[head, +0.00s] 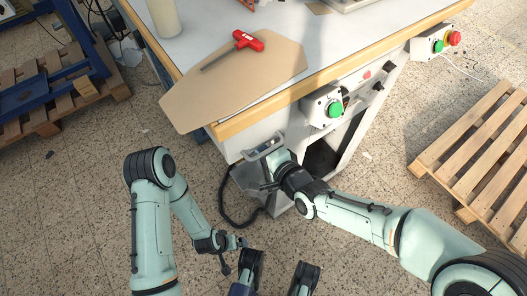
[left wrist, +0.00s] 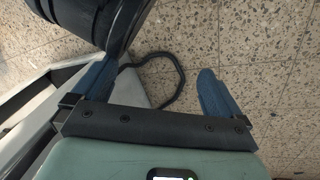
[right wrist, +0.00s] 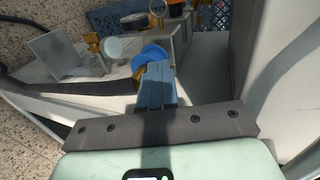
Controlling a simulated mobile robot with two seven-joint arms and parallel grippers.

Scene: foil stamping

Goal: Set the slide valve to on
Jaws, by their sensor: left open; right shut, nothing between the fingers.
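In the right wrist view, a blue round part (right wrist: 150,55) sits among brass fittings on a light housing below the bench; it may be the slide valve's sleeve. Its on or off position cannot be told. My right gripper (right wrist: 156,68) is shut and empty, its blue fingertips right at the blue part and partly covering it. Contact cannot be told. In the head view, my right gripper (head: 272,160) is at the front corner under the bench, and the valve is too small to make out. My left gripper (left wrist: 155,85) is open and empty over the floor.
A bench (head: 225,125) with a wooden edge stands ahead, holding cardboard and a red-handled tool (head: 248,41). A green-button box (head: 325,107) is mounted on its front. A pale disc (right wrist: 112,47) and a flat plate (right wrist: 53,52) are left of my right fingertips. A pallet (head: 490,150) lies right.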

